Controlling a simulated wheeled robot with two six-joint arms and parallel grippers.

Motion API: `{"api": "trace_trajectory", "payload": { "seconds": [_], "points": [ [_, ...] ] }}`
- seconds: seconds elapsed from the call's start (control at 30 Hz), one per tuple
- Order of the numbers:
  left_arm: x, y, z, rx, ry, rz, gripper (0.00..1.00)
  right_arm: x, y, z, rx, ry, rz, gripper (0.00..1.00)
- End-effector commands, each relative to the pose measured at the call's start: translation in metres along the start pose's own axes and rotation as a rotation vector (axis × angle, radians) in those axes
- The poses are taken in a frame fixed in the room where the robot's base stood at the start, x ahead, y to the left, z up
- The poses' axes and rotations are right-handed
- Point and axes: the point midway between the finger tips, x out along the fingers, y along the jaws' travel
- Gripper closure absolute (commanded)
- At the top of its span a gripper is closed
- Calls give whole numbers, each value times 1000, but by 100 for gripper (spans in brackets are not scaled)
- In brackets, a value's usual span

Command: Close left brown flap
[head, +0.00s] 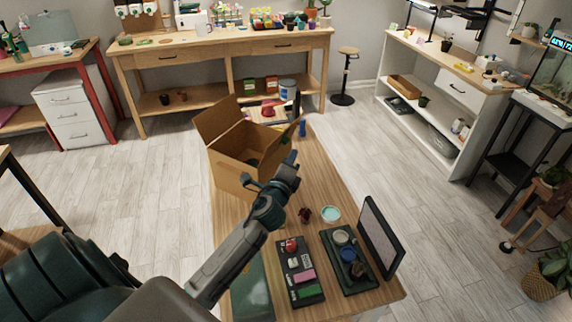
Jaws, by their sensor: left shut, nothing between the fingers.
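An open brown cardboard box (232,172) stands at the far part of the wooden table. Its left brown flap (217,118) stands up and leans outward to the left. Another flap shows at the box's right side, partly hidden by dark things and my arm. My left gripper (293,157) is shut and empty, just right of the box and apart from the left flap. The arm crosses in front of the box's right corner. My right gripper is out of view.
On the near table (325,175) stand a tray with small items (302,291), a dark tray with cups (336,236), a teal-topped round container (331,214) and an upright dark-framed panel (380,237). A small blue object (302,128) stands beyond the gripper. The table right of the box is mostly clear.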

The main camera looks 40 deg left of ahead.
Motion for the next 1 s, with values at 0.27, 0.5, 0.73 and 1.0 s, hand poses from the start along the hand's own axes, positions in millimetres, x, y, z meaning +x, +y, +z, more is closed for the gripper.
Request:
{"api": "trace_trajectory", "payload": {
  "seconds": [0.27,0.5,0.73,1.0],
  "points": [
    [29,-2,25,6,0,0,100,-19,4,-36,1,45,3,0],
    [32,0,39,2,0,0,100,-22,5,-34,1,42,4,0],
    [32,0,39,1,0,0,100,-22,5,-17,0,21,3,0],
    [34,2,45,-14,0,4,100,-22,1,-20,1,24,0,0]
  ]
}}
